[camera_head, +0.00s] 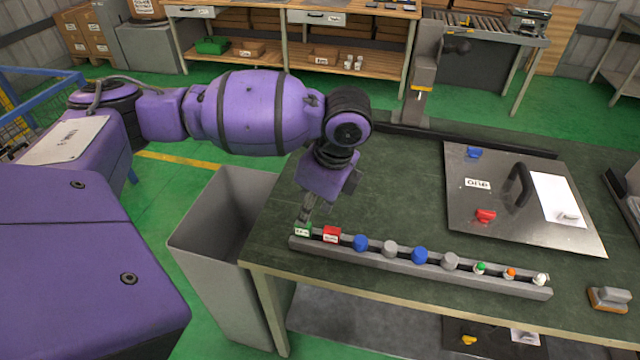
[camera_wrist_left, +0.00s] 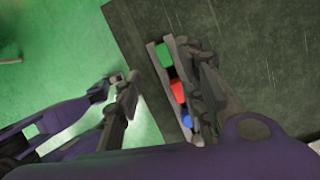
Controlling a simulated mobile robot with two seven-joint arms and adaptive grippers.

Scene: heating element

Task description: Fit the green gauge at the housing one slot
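The green gauge (camera_head: 303,230) is a small block with a white label at the left end of a long grey rail (camera_head: 400,263) on the table. My left gripper (camera_head: 306,213) points down just above and behind it. In the left wrist view the green gauge (camera_wrist_left: 164,54) appears near the fingers of my left gripper (camera_wrist_left: 158,70), which are spread apart with nothing held. Contact cannot be told. A metal plate (camera_head: 540,235) with a black handle lies on the table to the right; I cannot tell which part is housing slot one. My right gripper is out of view.
A labelled red block (camera_head: 332,235) sits beside the green one, followed by blue and grey knobs and smaller coloured pieces along the rail. A grey bin (camera_head: 220,230) stands left of the table (camera_head: 400,200). The tabletop between rail and plate is clear.

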